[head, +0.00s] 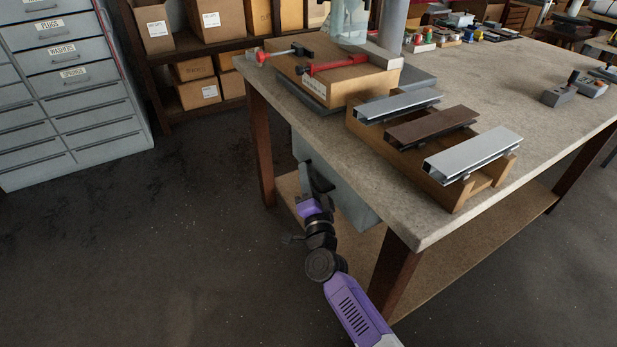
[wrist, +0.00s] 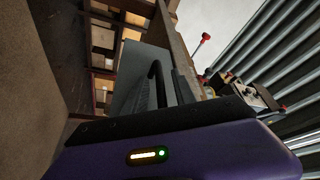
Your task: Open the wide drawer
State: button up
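A grey drawer unit (head: 345,190) hangs under the near left end of the workbench; in the head view, my arm hides part of its front. A grey panel, apparently the same unit, shows in the wrist view (wrist: 132,68). My gripper (head: 313,176) is at the unit's left side, below the tabletop. Its dark fingers overlap the grey front in the picture; I cannot tell whether they touch it. Dark finger-like shapes (wrist: 168,80) stand before the panel in the wrist view. Their gap and any handle between them are unclear.
The workbench (head: 290,105) has dark legs and a lower shelf (head: 440,270). A wooden rack (head: 455,195) with metal profiles stands on top. A grey cabinet (head: 75,85) with labelled drawers is at the left. The floor (head: 170,250) between is clear.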

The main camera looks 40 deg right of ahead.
jog(key=shift+c, duration=0.4)
grip_shut()
dwell(0.9)
